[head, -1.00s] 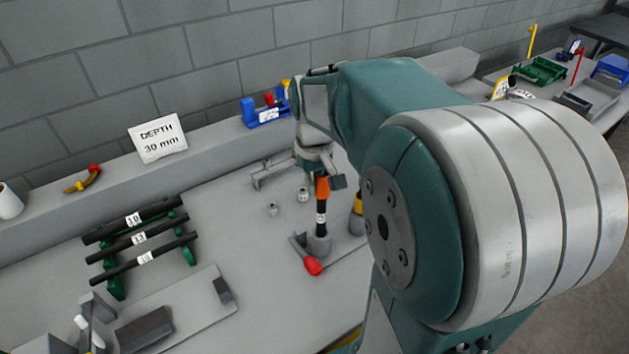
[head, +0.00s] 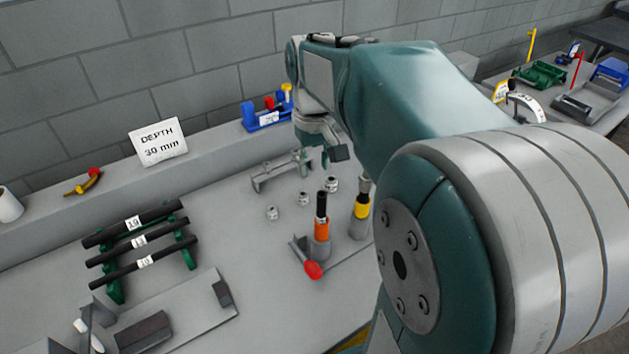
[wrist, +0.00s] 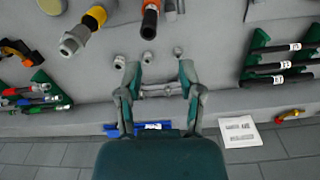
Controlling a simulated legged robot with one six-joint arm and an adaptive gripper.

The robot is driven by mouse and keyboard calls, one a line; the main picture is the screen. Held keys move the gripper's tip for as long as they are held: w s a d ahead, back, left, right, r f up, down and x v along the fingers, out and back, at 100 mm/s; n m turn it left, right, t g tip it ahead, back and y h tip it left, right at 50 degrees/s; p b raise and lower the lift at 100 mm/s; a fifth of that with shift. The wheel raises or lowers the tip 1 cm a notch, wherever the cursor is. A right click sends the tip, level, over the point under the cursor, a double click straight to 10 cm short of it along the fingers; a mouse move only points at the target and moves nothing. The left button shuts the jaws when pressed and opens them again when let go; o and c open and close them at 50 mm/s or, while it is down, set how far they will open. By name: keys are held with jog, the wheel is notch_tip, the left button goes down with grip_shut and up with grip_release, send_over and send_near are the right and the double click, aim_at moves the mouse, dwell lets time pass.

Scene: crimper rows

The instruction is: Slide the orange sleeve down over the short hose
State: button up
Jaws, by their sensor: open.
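The short black hose (head: 321,203) stands upright in a grey clamp (head: 320,251) on the bench. The orange sleeve (head: 321,230) is around the hose's lower part, just above the clamp, and the hose's top with its white label is bare above it. In the wrist view the hose end (wrist: 149,24) shows near the top edge, with part of the sleeve (wrist: 151,4) behind it. My gripper (head: 328,157) is above and behind the hose, clear of it. In the wrist view its two fingers (wrist: 160,74) are apart with nothing held between them.
A yellow-banded fitting (head: 361,209) stands close right of the hose. The clamp has a red-ended lever (head: 313,270). Small metal fittings (head: 303,198) and a grey bracket (head: 280,172) lie behind. Black hoses (head: 138,240) rest on a green rack at left. Bare bench lies between.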

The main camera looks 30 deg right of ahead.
notch_tip(320, 180, up, 5)
jog(key=shift+r, duration=0.1)
dwell(0.5)
jog(key=shift+a, duration=0.1)
jog(key=s+a+f+n+t, duration=0.1)
jog(key=s+a+f+t, duration=0.4)
jog(key=s+a, duration=0.6)
jog(key=shift+s+a+f+t, duration=0.2)
jog(key=shift+a+f+t, duration=0.1)
jog(key=shift+a+f, duration=0.4)
